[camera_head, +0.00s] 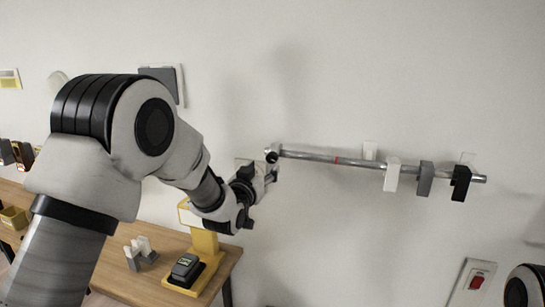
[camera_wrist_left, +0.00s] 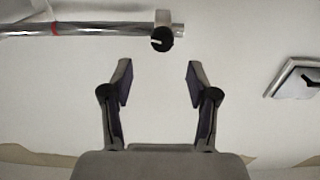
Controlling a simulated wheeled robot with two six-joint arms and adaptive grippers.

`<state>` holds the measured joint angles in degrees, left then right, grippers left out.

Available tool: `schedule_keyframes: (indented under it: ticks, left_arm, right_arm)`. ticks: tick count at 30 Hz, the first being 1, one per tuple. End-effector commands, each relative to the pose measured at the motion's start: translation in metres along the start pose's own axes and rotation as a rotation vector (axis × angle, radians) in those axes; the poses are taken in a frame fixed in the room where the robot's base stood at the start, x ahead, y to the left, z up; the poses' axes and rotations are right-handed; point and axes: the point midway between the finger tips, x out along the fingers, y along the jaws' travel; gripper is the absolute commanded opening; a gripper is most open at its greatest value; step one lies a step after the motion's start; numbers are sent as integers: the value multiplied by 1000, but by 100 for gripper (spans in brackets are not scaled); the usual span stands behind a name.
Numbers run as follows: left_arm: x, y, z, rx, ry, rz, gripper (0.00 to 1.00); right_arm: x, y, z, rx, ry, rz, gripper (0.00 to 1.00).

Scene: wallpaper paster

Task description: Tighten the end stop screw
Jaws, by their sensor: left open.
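A metal rail (camera_head: 340,160) runs across the wall, with a red mark near its middle. At its left end is the end stop with a round black screw knob (camera_head: 271,156). In the left wrist view the knob (camera_wrist_left: 162,39) shows a pale line on its face and sits beyond the fingertips, roughly centred between them. My left gripper (camera_head: 264,174) is open and empty, just below the rail's left end. Its two fingers (camera_wrist_left: 157,82) are spread apart in the wrist view, not touching the knob. My right gripper is not in view.
White, grey and black hooks (camera_head: 425,178) hang at the rail's right end. A wooden table (camera_head: 130,285) at lower left holds a yellow stand (camera_head: 204,242) with a dark device. A red wall switch (camera_head: 476,282) is at lower right. The wall below the rail is clear.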

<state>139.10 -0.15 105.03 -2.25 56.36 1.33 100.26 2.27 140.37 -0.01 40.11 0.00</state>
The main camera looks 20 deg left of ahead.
Motion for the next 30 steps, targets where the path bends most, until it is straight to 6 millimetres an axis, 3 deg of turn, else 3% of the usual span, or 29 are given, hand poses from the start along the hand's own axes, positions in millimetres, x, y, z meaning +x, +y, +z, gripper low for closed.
schedule_keyframes:
  ticks: [12, 20, 22, 25, 26, 30]
  left_arm:
    - [68, 0, 1, 0, -6, 0, 59]
    - [72, 0, 4, -1, -6, 0, 59]
    - [72, 0, 4, -1, -7, 0, 42]
    - [72, 0, 4, -1, -7, 0, 6]
    - [72, 0, 4, -1, -7, 0, 0]
    - [72, 0, 4, -1, -7, 0, 0]
  right_arm:
    - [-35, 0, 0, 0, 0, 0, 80]
    - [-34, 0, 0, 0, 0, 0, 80]
    - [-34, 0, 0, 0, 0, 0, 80]
    - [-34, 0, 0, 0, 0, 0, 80]
    - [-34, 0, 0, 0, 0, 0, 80]
    - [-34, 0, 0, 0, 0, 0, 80]
